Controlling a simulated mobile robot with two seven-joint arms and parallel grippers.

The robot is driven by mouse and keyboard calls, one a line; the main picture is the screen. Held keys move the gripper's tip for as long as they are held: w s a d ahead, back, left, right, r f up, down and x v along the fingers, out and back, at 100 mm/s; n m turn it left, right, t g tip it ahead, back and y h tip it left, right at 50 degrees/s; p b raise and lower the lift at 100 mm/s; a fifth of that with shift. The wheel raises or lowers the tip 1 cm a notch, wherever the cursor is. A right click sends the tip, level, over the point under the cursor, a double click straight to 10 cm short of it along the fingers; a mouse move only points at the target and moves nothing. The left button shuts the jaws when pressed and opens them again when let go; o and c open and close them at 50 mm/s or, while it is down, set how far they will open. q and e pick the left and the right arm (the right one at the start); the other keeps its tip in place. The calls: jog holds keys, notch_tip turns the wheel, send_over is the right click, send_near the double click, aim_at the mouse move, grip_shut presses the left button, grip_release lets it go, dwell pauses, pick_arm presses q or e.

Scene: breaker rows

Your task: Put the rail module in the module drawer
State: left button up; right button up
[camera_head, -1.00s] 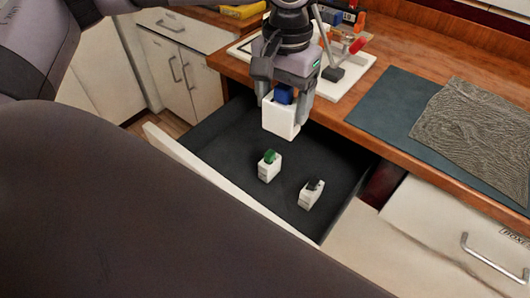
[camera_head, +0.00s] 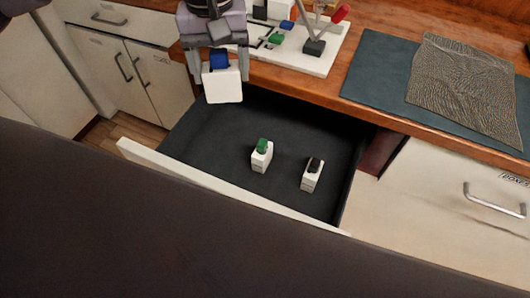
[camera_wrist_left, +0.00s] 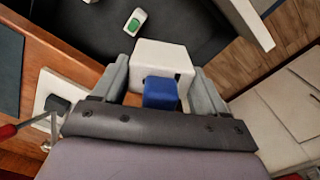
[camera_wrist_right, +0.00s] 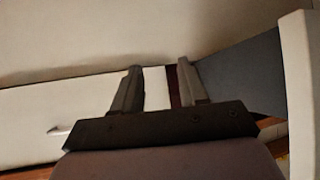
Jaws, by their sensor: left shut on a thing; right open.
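My left gripper (camera_head: 219,80) is shut on a white rail module (camera_head: 223,86) with a blue top. It holds the module above the back left of the open module drawer (camera_head: 214,187), near the counter edge. In the left wrist view the module (camera_wrist_left: 163,60) sits between the fingers, its blue part toward the palm. Two other white modules stand in the dark-floored drawer, one with a green top (camera_head: 261,158) and one with a black top (camera_head: 312,177). My right gripper (camera_wrist_right: 156,90) is open and empty in the right wrist view; the head view does not show it.
A white board (camera_head: 321,62) with modules and a red-handled tool (camera_head: 338,14) lies on the wooden counter. A dark mat (camera_head: 370,75) with a grey textured cloth (camera_head: 465,88) is to its right. A closed drawer with a handle (camera_head: 494,200) is at right. The drawer's left floor is clear.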

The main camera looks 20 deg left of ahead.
pick_arm(q)
jog(key=shift+w+a+f+n, duration=0.1)
jog(key=shift+w+n, duration=0.05)
jog(key=shift+n, duration=0.45)
jog(key=shift+w+a+f+n, duration=0.1)
jog(key=shift+w+n, duration=0.05)
jog(key=shift+n, duration=0.45)
jog(key=n, duration=0.2)
jog(key=n+b, duration=0.1)
jog(key=n, duration=0.1)
jog(key=shift+w+a+f, duration=0.2)
jog(key=shift+w+f, duration=0.05)
jog(key=shift+w, duration=0.15)
jog(key=w+n, duration=0.1)
jog(key=n, duration=0.5)
jog(key=n+b, duration=0.7)
jog(key=n, duration=2.9)
send_over(219, 146)
notch_tip(219, 146, down, 27)
jog(key=shift+f, duration=0.1)
pick_arm(e)
notch_tip(219, 146, down, 6)
jog(key=w+a, duration=0.1)
jog(key=shift+a, duration=0.35)
jog(key=shift+f, duration=0.1)
